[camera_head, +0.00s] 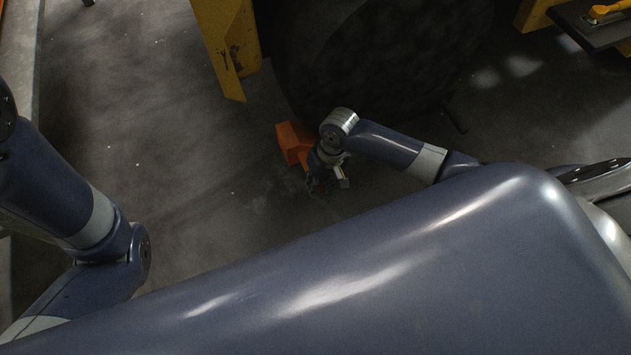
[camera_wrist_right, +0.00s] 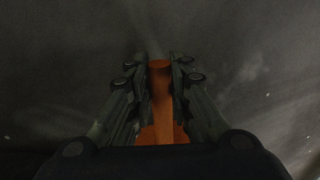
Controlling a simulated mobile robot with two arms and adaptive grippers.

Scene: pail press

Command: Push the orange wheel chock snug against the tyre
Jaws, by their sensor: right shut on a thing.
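The orange wheel chock (camera_head: 292,142) is on the concrete floor at the near left edge of the large dark tyre (camera_head: 385,55). Whether it touches the tyre is not clear in the head view. My right gripper (camera_wrist_right: 160,68) is shut on an orange part of the chock (camera_wrist_right: 161,115), with a finger on each side. In the head view my right wrist covers the chock's right side, and the fingers are hard to make out. The tyre is not visible in the right wrist view. My left arm is at the left, but its gripper is out of view.
A scuffed yellow bracket (camera_head: 228,45) hangs down just left of the tyre. A dark platform (camera_head: 597,22) with a yellow item on it is at the top right. The concrete floor (camera_head: 150,120) left of the chock is clear.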

